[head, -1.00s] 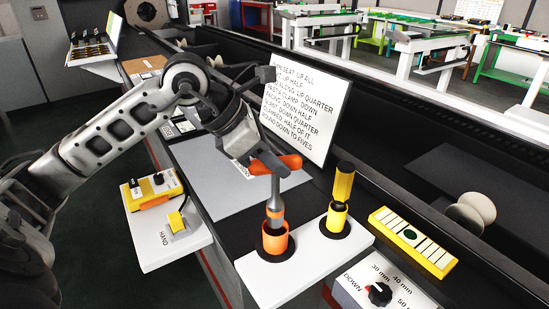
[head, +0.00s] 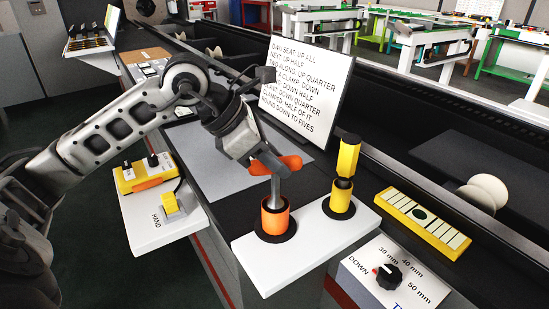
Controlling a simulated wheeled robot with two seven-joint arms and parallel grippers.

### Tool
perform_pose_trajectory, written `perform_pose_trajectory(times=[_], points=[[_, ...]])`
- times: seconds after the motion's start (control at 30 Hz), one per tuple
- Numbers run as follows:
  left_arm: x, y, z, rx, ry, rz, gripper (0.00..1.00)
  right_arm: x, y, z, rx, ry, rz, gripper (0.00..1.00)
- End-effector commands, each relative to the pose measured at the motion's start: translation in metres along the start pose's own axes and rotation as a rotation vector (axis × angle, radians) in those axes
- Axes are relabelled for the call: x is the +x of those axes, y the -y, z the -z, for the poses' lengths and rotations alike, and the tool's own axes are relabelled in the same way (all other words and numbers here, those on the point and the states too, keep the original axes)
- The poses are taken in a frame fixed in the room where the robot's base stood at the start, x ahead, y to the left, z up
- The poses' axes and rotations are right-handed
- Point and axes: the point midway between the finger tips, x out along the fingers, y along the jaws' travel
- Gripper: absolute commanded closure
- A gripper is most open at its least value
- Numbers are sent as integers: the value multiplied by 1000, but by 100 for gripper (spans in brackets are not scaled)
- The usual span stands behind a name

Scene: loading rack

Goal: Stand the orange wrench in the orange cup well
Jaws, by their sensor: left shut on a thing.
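The orange wrench has an orange crossbar handle (head: 288,164) and a grey shaft (head: 276,187). My left gripper (head: 262,158) is shut on the handle from above and behind. The shaft stands about upright, and its lower end is inside the orange cup well (head: 275,219); how deep it reaches is hidden by the cup wall. The cup stands in a dark ring on a white shelf (head: 290,262). My right gripper is not in view.
A yellow cup (head: 341,197) with a yellow tool (head: 348,155) stands close to the right. Behind is a sign board (head: 305,90). A yellow strip (head: 423,222) and a dial box (head: 390,280) lie right. A yellow box (head: 140,175) sits left.

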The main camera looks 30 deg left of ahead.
Motion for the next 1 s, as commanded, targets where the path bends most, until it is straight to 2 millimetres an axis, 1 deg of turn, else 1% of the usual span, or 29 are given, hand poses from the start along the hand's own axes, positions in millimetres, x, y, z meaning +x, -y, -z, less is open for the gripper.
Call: perform_pose_trajectory(times=[0.27,1.0], points=[[0,0,0,1,2,-1,100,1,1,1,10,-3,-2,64],[4,0,3,0,2,-2,100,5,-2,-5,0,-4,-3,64]])
